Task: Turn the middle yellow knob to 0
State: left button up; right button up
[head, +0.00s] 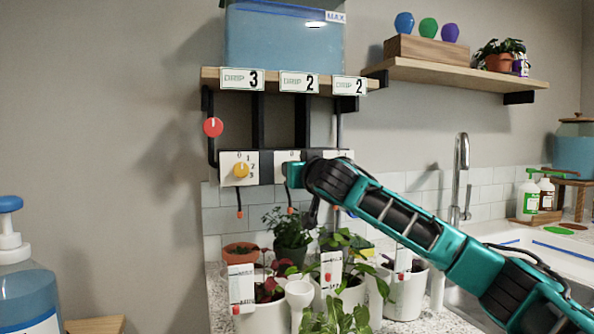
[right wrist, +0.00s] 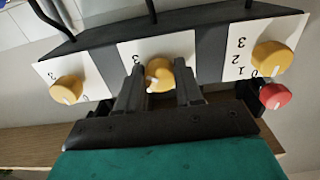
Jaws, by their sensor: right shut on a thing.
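The middle yellow knob (right wrist: 160,73) sits on a white dial plate (right wrist: 184,46) of the dark control bar. My right gripper (right wrist: 158,88) is shut on this knob, one finger on each side. The knob's white mark points to the lower left in the right wrist view. A digit 3 shows on its plate; its other digits are hidden. In the head view my right gripper (head: 290,174) covers the middle knob, and a 0 shows above it. The drip card (head: 299,82) above reads 2. My left gripper is not in view.
Another yellow knob (head: 241,170) and a red knob (head: 213,127) are at the left; a third yellow knob (right wrist: 66,89) shows in the right wrist view. A water tank (head: 284,40) stands on the shelf above. Potted plants (head: 291,233) crowd the counter below.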

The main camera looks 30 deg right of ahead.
pick_arm(q)
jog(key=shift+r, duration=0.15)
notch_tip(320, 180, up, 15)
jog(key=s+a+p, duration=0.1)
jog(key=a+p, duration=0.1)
jog(key=p, duration=1.7)
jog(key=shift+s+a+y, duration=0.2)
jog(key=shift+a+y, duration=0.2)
pick_arm(e)
jog(key=shift+r+n, duration=0.1)
jog(key=shift+n, duration=11.8)
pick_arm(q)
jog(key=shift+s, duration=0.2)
pick_arm(e)
jog(key=shift+d, duration=0.1)
